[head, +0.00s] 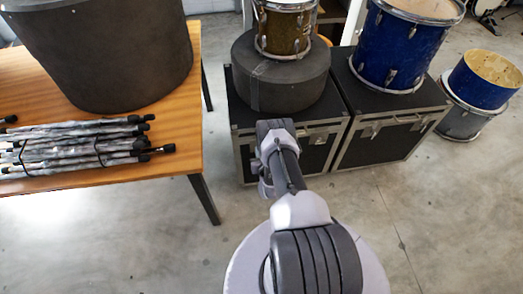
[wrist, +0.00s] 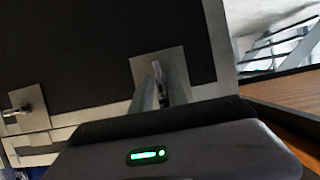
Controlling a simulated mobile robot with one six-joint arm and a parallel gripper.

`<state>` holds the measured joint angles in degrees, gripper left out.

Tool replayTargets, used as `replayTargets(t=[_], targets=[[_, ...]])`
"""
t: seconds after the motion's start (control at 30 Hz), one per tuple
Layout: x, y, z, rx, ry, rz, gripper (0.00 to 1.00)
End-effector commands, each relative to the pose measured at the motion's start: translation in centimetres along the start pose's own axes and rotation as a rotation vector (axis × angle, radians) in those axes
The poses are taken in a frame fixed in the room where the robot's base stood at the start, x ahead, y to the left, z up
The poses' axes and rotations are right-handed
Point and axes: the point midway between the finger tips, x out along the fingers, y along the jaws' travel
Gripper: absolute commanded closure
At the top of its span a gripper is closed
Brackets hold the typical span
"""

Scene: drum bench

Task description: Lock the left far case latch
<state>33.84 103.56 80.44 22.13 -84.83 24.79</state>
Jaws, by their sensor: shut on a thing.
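The left black case (head: 330,122) with silver edges stands on the floor, and my arm reaches its front. In the wrist view, a latch on a square metal plate (wrist: 173,66) sits near the edge of the case's dark panel. My gripper (wrist: 163,84) has its fingers at this latch and is shut on it. The fingers and the metal hide part of each other, so the latch's exact position is unclear. A second latch (wrist: 18,112) shows at the left of the wrist view, apart from my gripper. In the head view, my arm hides the gripped latch.
A round dark drum case (head: 275,80) with a drum (head: 284,32) stands on the left case. The right case (head: 385,135) carries a blue drum (head: 400,45). A wooden table (head: 180,90) with bundled stands is at the left. The floor in front is clear.

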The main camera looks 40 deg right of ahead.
Motion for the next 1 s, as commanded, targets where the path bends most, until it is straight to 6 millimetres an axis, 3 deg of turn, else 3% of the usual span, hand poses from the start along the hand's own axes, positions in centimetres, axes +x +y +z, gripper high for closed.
replayTargets(t=[0.2,0.23,0.3,0.67,0.77,1.0], targets=[[0.0,0.0,0.1,0.000,-0.001,-0.001,1.00],[0.0,0.0,0.1,0.001,-0.001,-0.001,0.76],[0.0,0.0,0.1,0.001,-0.001,-0.001,0.67],[-0.7,0.0,-0.1,0.004,-0.002,0.000,0.67],[-2.7,0.0,-0.3,0.002,-0.004,-0.001,0.67],[-10.5,0.0,-0.6,0.002,-0.006,-0.001,0.67]])
